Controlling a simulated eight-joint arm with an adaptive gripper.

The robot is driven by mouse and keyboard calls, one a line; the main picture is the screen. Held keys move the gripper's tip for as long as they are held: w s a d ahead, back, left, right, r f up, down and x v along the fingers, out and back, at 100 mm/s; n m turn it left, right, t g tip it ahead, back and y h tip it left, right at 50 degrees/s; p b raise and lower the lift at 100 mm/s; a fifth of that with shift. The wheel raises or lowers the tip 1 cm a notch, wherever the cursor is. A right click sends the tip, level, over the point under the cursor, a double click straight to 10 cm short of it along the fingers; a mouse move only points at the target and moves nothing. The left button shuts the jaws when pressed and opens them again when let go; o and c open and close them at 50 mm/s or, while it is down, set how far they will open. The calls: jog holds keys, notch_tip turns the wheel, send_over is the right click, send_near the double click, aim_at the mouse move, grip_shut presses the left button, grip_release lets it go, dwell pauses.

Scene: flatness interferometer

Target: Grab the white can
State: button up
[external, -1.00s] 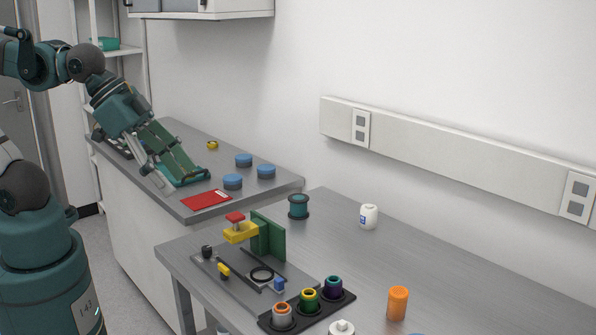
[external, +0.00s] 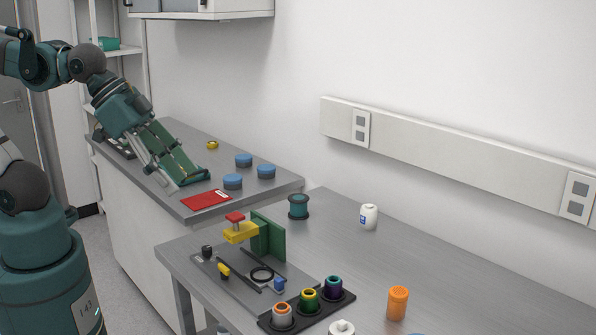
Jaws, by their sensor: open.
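My gripper (external: 193,182) is open over the far bench at the left, pointing down and to the right, well away from the can. Its fingers are near the bench surface, just behind a red card; whether they touch the bench is unclear. I see nothing held between them.
The near bench (external: 450,270) holds a teal spool (external: 298,207), a fixture with a green upright (external: 268,235), a black rack (external: 335,300) of coloured rings and an orange container (external: 397,303). Blue discs (external: 233,181) and the red card (external: 206,199) lie on the far bench.

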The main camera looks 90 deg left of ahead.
jog(key=w+a+f+n+t+b, duration=0.1)
jog(key=w+a+f+n+b, duration=0.2)
jog(key=w+a+n, duration=0.45)
jog(key=w+a+f+n+t+b, duration=0.15)
jog(key=w+n, duration=0.35)
jog(key=w, duration=0.6)
jog(key=w+a+f+n+t+b, duration=0.1)
jog(key=w+a+f+n+b, duration=0.25)
jog(key=w+a+n, duration=0.45)
jog(key=n+t+y+b, duration=0.25)
jog(key=n+b, duration=0.35)
jog(key=n, duration=1)
send_near(365, 207)
jog(key=w, duration=0.1)
jog(key=w+h, duration=0.1)
jog(key=w, duration=0.1)
jog(key=shift+d+f, duration=0.15)
jog(key=shift+f, duration=0.2)
jog(key=shift+a+f+n, duration=0.35)
jog(key=shift+a, duration=0.2)
jog(key=shift+w, duration=0.1)
jog(key=shift+b+x, duration=0.4)
jog(key=shift+x, duration=0.85)
